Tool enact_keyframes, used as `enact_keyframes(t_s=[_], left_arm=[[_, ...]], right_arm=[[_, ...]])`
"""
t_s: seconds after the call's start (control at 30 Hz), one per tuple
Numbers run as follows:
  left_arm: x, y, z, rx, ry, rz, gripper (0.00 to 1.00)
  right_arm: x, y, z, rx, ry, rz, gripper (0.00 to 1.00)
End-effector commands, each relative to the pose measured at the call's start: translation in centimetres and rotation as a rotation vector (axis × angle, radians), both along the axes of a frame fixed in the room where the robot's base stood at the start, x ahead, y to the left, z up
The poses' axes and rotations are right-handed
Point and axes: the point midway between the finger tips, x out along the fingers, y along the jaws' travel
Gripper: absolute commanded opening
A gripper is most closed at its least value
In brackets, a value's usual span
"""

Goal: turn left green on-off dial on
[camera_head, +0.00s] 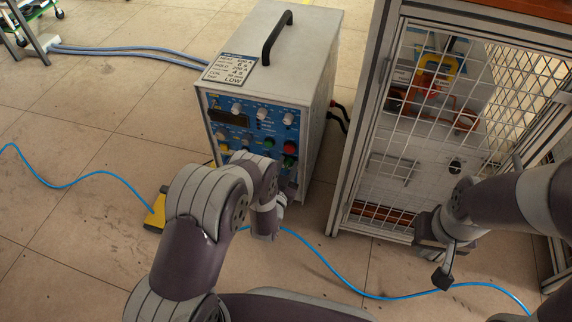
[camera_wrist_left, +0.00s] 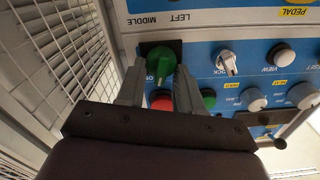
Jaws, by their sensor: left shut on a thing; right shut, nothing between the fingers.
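The green on-off dial (camera_wrist_left: 160,60) sits on the blue front panel of the induction heater (camera_head: 296,68), near the lettering LEFT and MIDDLE. In the left wrist view, my left gripper (camera_wrist_left: 159,77) has one finger on each side of this dial and is shut on it. In the head view, my left arm covers the lower panel and largely hides this gripper. My right gripper (camera_head: 443,277) is shut and empty, low in front of the mesh cabinet, away from the heater.
A red button (camera_wrist_left: 161,101) and another green button (camera_wrist_left: 208,97) lie close to the gripped dial. The caged cabinet (camera_head: 340,150) stands right of the heater. A blue cable (camera_head: 330,272) crosses the floor, and a yellow pedal (camera_head: 154,212) lies left of my left arm.

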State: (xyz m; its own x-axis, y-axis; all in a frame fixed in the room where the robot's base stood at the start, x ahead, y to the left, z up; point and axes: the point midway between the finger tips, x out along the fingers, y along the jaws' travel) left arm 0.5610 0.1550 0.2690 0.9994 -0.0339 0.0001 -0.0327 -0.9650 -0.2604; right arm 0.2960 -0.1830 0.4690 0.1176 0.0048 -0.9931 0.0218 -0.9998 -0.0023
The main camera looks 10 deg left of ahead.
Motion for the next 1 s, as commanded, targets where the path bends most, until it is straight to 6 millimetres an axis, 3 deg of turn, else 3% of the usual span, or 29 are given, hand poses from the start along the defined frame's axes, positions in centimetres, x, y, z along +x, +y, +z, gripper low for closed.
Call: enact_keyframes(t_s=[0.5, 1.0], left_arm=[[-0.05, -0.37, -0.17, 0.403, -0.012, -0.002, 0.05], [-0.07, -0.45, -0.32, 0.536, -0.016, -0.001, 0.05]], right_arm=[[0.00, 0.00, 1.01, 0.000, 0.000, 0.000, 0.00], [0.00, 0.00, 1.20, 0.000, 0.000, 0.000, 0.00]])
